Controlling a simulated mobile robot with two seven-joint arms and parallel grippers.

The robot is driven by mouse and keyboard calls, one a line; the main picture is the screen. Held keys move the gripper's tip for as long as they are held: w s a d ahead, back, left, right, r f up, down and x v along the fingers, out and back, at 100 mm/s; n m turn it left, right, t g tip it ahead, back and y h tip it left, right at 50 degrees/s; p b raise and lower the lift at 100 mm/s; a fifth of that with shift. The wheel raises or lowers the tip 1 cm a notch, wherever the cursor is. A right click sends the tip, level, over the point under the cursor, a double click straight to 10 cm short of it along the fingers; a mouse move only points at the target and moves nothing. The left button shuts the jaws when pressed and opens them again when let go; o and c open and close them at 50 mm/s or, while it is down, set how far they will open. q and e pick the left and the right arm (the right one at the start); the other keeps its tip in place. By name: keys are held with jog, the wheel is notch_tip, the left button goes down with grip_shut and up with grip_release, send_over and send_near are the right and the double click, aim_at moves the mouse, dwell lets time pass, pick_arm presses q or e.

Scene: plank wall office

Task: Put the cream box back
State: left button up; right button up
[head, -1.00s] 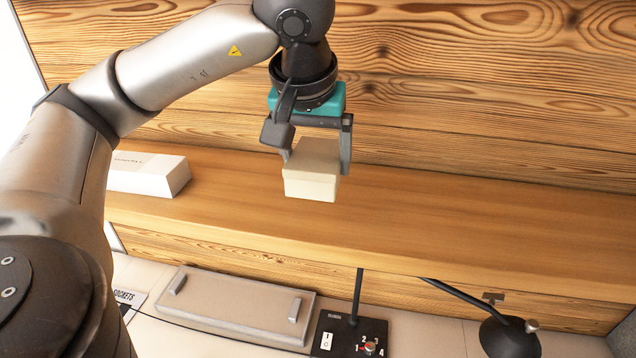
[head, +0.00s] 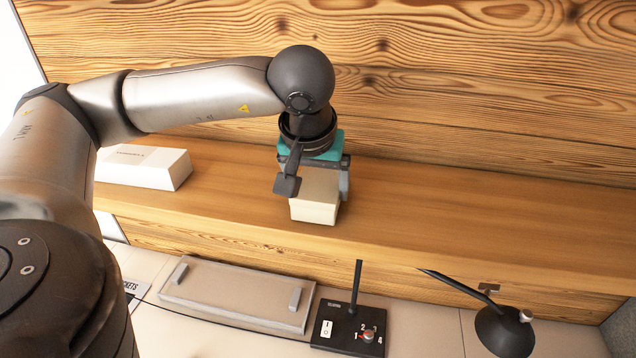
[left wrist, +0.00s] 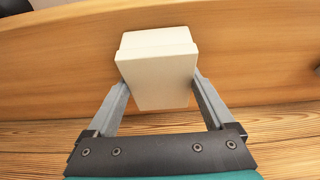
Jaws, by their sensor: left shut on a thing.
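The cream box (head: 316,199) is a small lidded box at the wooden shelf (head: 430,222), near its middle. My left gripper (head: 318,186) comes down from above with its fingers on two sides of the box and is shut on it. In the left wrist view the cream box (left wrist: 157,66) sits between the two fingers (left wrist: 160,92), with wood behind it. I cannot tell for sure whether its underside touches the shelf. My right gripper is not in view.
A white box (head: 143,167) lies at the shelf's left end. Below the shelf are a grey panel with two handles (head: 236,294), a black switch box (head: 349,328) and a black lamp-like fixture (head: 505,330). The shelf right of the cream box is clear.

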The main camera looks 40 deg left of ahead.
pick_arm(q)
jog(key=shift+f, duration=0.2)
jog(key=o, duration=1.5)
jog(key=shift+r, duration=0.2)
jog(key=shift+r, duration=0.2)
jog(key=v, duration=1.1)
jog(key=shift+s+r, duration=0.2)
jog(key=shift+r, duration=0.15)
jog(key=shift+d, duration=0.1)
